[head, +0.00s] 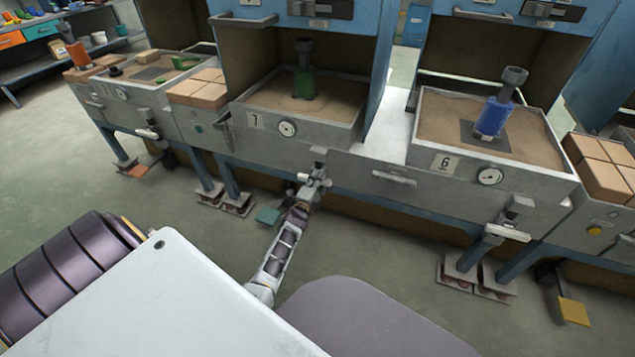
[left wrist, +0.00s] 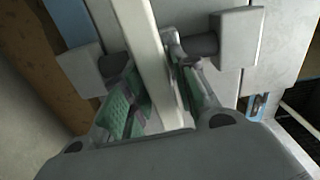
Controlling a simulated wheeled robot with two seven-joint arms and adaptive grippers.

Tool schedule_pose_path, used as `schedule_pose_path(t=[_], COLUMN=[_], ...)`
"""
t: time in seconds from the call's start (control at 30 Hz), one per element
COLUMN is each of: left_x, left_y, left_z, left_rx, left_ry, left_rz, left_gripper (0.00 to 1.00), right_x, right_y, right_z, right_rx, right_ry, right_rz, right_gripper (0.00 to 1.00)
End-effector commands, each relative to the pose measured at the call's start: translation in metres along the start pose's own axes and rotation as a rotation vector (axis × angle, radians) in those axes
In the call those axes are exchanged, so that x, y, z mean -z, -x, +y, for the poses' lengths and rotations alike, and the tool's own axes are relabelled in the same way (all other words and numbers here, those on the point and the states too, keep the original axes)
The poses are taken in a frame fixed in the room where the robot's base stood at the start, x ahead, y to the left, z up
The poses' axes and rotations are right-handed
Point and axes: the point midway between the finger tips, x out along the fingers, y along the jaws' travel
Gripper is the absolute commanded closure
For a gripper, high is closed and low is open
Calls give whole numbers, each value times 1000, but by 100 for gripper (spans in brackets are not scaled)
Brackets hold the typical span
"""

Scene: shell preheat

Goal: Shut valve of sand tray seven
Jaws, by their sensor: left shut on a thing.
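Sand tray seven (head: 260,97) stands in the middle of the head view, with a number 7 plate and a round dial on its front. A green pattern (head: 304,72) stands upright in its sand. Its valve (head: 319,154) sits low on the front panel, right of the dial. My left gripper (head: 314,181) is at this valve and partly hides it. In the left wrist view the pale valve lever (left wrist: 147,50) runs between the green-padded fingers, and my left gripper (left wrist: 158,100) is shut on it. My right gripper is not in view.
Tray six (head: 447,190) with a blue pattern (head: 493,117) is to the right, with its own valve lever (head: 507,232). Another tray with a valve (head: 148,131) is at the left. Pedals (head: 268,215) stick out near the floor. Open floor lies in front.

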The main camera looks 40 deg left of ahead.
Motion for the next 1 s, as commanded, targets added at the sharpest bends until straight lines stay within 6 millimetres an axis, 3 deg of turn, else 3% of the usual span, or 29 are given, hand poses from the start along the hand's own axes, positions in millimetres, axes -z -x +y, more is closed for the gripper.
schedule_pose_path(t=[0.13, 0.67, 0.7, 0.8, 1.0], left_x=[1, 1, 1, 1, 0], left_y=[0, 0, 0, 0, 0], left_z=[2, 2, 2, 2, 2], left_rx=[-1, -2, -2, -2, -1], left_ry=[-53, -88, -88, -87, -85], left_rz=[1, 2, 2, 1, 1], left_gripper=[100, 100, 68, 57, 57], right_x=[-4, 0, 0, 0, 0], right_y=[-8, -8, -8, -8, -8], right_z=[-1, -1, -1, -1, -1], right_rx=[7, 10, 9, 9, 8], right_ry=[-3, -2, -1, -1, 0], right_rz=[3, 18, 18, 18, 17], right_gripper=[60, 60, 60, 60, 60])
